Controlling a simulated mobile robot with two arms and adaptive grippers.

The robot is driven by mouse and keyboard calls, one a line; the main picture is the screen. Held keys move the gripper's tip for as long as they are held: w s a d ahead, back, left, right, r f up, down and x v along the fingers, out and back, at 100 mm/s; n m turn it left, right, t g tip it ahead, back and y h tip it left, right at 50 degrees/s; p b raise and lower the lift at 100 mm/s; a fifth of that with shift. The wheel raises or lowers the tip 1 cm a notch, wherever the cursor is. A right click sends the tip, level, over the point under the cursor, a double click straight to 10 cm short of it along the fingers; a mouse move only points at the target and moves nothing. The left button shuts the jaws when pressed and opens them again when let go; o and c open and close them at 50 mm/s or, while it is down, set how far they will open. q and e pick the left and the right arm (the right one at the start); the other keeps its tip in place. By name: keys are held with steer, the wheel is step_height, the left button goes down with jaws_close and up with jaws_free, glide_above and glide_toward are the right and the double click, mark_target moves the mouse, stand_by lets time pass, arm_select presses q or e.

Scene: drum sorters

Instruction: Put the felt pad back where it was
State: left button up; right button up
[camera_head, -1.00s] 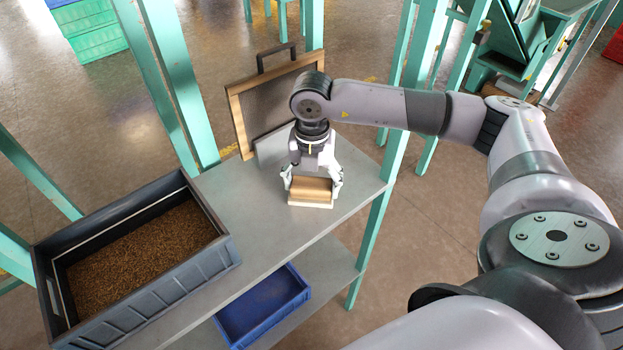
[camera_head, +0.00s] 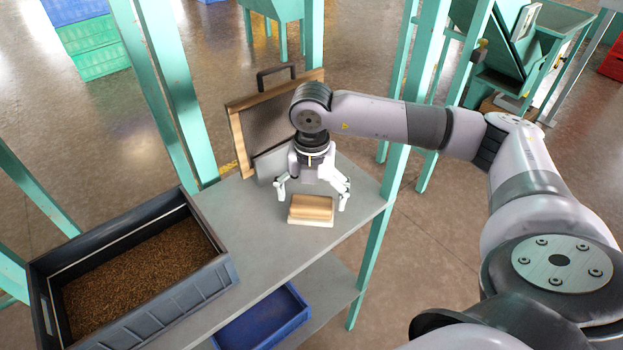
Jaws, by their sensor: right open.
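The felt pad looks to be the small block with a wooden top and a pale base (camera_head: 311,209), lying on the grey shelf near its right end. My right gripper (camera_head: 312,197) is open, with its fingers spread to either side just above and behind the block, apart from it as far as I can see. My left gripper is not in view.
A dark crate of brown grains (camera_head: 232,272) stands on the left of the grey shelf (camera_head: 262,228). A wood-framed screen with a handle (camera_head: 238,140) leans at the back. A blue tray (camera_head: 262,318) sits on the lower shelf. Green posts (camera_head: 372,255) flank the shelf.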

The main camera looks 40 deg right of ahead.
mark_target(312, 202)
step_height(312, 202, up, 10)
steer(key=b, duration=0.3)
steer(key=shift+r, duration=0.25)
steer(key=shift+s+f, duration=0.1)
